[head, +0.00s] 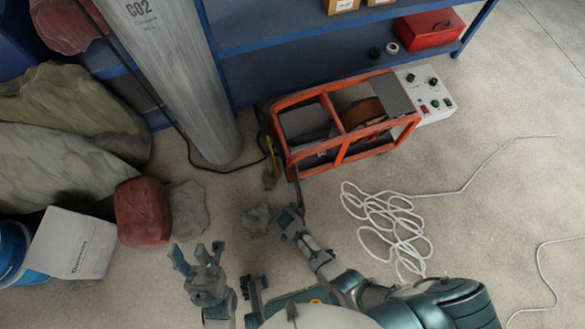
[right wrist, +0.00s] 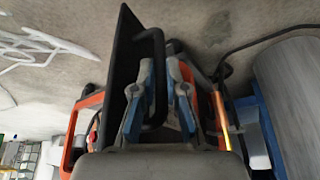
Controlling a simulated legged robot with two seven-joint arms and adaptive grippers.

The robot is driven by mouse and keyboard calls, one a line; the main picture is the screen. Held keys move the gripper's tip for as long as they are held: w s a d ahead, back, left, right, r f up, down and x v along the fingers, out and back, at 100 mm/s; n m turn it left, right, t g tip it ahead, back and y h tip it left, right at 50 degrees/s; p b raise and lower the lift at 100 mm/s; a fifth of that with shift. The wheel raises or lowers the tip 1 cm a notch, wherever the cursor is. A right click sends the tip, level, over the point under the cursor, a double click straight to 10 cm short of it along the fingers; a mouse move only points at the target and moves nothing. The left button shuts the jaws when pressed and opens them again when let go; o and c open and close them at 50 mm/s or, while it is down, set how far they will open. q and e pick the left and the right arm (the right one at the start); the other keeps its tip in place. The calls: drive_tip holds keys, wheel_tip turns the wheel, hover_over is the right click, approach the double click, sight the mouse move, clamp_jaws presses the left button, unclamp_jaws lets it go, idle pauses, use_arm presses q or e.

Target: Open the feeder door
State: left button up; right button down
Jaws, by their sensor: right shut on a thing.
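The orange-framed feeder (head: 333,134) stands on the floor in the upper middle of the head view. Its dark door (head: 298,188) shows as a thin edge, sticking out from the near left corner. In the right wrist view the door is a black panel (right wrist: 121,65) with a loop handle (right wrist: 157,112), at an angle to the orange frame. My right gripper (head: 290,213) is at the door, its two blue-grey fingers (right wrist: 163,75) shut on the handle. My left gripper (head: 197,252) is open and empty, low over the floor at lower left.
A grey CO2 cylinder (head: 172,80) stands left of the feeder, before blue shelving (head: 265,70). A white cable (head: 395,222) lies coiled on the floor at right. Sacks (head: 70,110) and a white box (head: 74,243) are at left. A control box (head: 425,93) adjoins the feeder.

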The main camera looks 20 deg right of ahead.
drive_tip(key=shift+w+d, duration=0.1)
drive_tip(key=shift+d, duration=0.15)
drive_tip(key=c, duration=1.2)
unclamp_jaws()
drive_tip(key=shift+a+r, duration=0.15)
drive_tip(key=shift+a, duration=0.1)
wheel_tip(320, 180, up, 10)
drive_tip(key=shift+w, duration=0.15)
